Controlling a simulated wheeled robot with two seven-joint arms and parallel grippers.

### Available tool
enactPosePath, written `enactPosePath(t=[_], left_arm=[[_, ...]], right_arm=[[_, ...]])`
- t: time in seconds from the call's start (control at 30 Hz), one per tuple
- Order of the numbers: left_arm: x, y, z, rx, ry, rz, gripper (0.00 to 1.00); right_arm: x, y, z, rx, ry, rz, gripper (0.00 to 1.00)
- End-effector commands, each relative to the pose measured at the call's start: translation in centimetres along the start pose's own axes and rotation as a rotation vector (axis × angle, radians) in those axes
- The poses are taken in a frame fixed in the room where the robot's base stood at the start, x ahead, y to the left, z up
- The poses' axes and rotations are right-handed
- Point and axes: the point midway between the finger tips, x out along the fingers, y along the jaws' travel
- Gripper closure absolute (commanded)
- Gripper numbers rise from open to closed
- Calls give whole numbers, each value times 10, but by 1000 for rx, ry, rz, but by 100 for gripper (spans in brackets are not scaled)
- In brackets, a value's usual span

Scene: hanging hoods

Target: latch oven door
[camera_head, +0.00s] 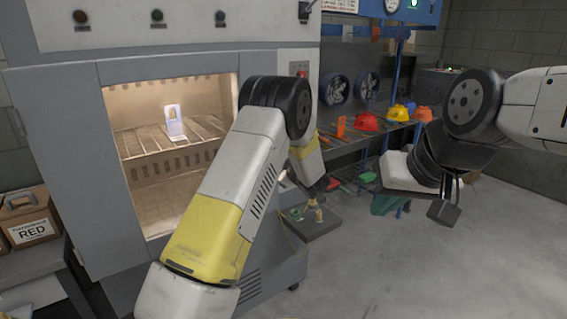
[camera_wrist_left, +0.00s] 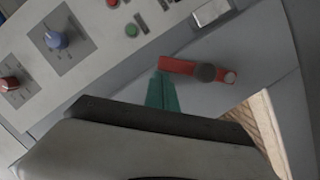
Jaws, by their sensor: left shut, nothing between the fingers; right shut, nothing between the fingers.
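The grey oven (camera_head: 85,165) stands at the left of the head view, with a lit chamber (camera_head: 160,185) showing through its front. I cannot tell whether the door is fully closed. My left arm hides the latch area in the head view. Part of my left gripper (camera_wrist_left: 150,135) fills the bottom of the wrist view, close to the latch. My right gripper (camera_head: 446,206) is shut and empty, away from the oven at right.
A control panel (camera_wrist_left: 95,50) with knobs and buttons lies beside the latch. A workbench (camera_head: 350,145) with hard hats (camera_head: 367,121) and tools stands behind. A cardboard box (camera_head: 30,217) sits at the far left.

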Motion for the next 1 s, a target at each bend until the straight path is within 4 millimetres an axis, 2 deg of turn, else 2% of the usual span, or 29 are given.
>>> enactPosePath(t=[0.5, 1.0], left_arm=[[12, 3, 52, 434, -1, -109, 100], [18, -4, 74, 428, 0, -107, 100]], right_arm=[[0, 0, 0, 0, 0, 0, 100], [0, 0, 0, 0, 0, 0, 100]])
